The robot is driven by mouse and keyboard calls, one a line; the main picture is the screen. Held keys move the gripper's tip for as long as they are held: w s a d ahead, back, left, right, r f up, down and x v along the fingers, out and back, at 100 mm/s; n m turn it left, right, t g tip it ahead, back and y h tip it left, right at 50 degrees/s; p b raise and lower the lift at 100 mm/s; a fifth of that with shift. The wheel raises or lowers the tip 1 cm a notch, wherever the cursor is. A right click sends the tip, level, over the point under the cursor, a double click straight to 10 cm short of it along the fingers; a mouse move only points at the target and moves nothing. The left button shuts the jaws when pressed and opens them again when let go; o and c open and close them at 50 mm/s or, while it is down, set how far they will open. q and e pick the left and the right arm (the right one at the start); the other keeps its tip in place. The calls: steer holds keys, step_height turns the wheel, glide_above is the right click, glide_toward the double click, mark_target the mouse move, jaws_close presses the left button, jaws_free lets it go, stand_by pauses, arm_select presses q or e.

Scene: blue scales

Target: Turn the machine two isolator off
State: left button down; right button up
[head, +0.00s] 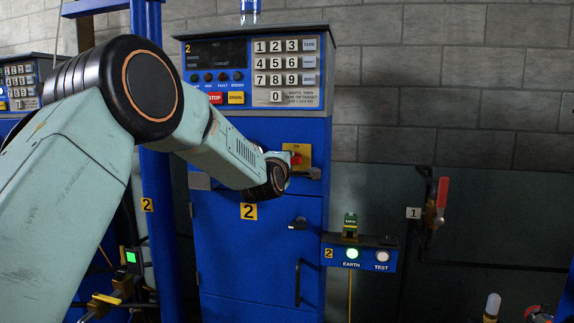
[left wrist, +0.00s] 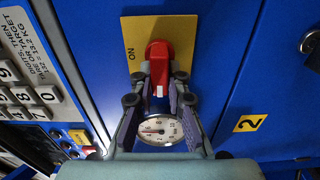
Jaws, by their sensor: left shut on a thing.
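The machine two cabinet (head: 225,240) is blue, with a yellow "2" label (head: 248,211) on its front. Its isolator is a red handle on a yellow plate (head: 303,150), below the keypad panel. In the left wrist view, the red handle (left wrist: 160,55) stands out from the yellow plate (left wrist: 195,35), and "ON" is printed to its left. My left gripper (left wrist: 160,84) is shut on the red handle, with a finger at each side. In the head view, my left gripper (head: 285,165) is at the plate, partly covering the handle. My right gripper is not in view.
The keypad panel (head: 286,70) is above the isolator. A round gauge (left wrist: 158,130) shows between my fingers. A blue box (head: 360,262) with a lit green EARTH lamp is at the cabinet's lower right. A red lever (head: 442,192) is on the wall farther right.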

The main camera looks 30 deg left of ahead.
arm_select(q)
steer(key=shift+r, duration=0.2)
stand_by(0.3)
steer(key=c, duration=1.7)
jaws_free()
steer(key=o, duration=0.4)
steer(key=shift+w+d+f, duration=0.15)
steer(key=shift+w+f, duration=0.05)
steer(key=shift+s, duration=0.2)
steer(key=shift+s, duration=0.25)
steer(key=v, duration=1.1)
steer(key=shift+s, duration=0.2)
